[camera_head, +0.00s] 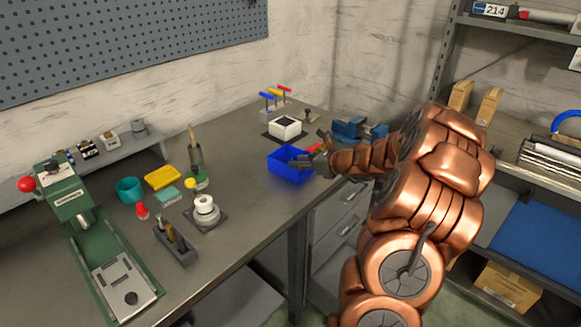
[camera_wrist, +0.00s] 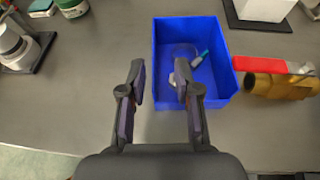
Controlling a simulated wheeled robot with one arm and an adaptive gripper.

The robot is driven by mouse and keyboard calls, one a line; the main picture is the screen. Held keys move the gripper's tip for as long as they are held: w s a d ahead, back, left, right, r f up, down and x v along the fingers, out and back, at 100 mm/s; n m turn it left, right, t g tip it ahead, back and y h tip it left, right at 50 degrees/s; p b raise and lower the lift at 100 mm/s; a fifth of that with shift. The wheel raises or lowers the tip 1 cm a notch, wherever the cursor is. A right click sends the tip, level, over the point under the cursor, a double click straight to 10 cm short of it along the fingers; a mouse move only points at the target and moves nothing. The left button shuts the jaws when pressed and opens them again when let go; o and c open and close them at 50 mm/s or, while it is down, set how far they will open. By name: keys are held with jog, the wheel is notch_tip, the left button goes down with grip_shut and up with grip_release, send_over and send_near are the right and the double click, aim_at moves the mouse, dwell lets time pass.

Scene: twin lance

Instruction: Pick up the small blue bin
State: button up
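The small blue bin (camera_head: 288,166) stands on the grey workbench near its front edge in the head view. In the wrist view the open-topped bin (camera_wrist: 222,95) lies beyond my fingertips and holds a small teal-and-white item (camera_wrist: 198,60) and a pale round item. My gripper (camera_wrist: 160,82) is open, its two fingers apart, with the fingertips over or at the bin's near left part. I cannot tell whether they touch it. In the head view my gripper (camera_head: 311,158) reaches the bin's right side, and the arm hides part of what is behind.
A red-and-brass item (camera_wrist: 275,80) lies just right of the bin. A white square block (camera_head: 285,128) stands behind it. A white round part on a plate (camera_head: 206,213) is to the left. The bench (camera_head: 246,190) between them is clear.

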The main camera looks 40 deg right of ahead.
jog(key=x, duration=0.3)
jog(key=a+p+x, duration=0.1)
jog(key=x, duration=0.1)
jog(key=shift+w+f, duration=0.15)
jog(key=shift+f, duration=0.1)
jog(key=shift+w+a+f, duration=0.2)
jog(key=shift+w, duration=0.3)
grip_shut()
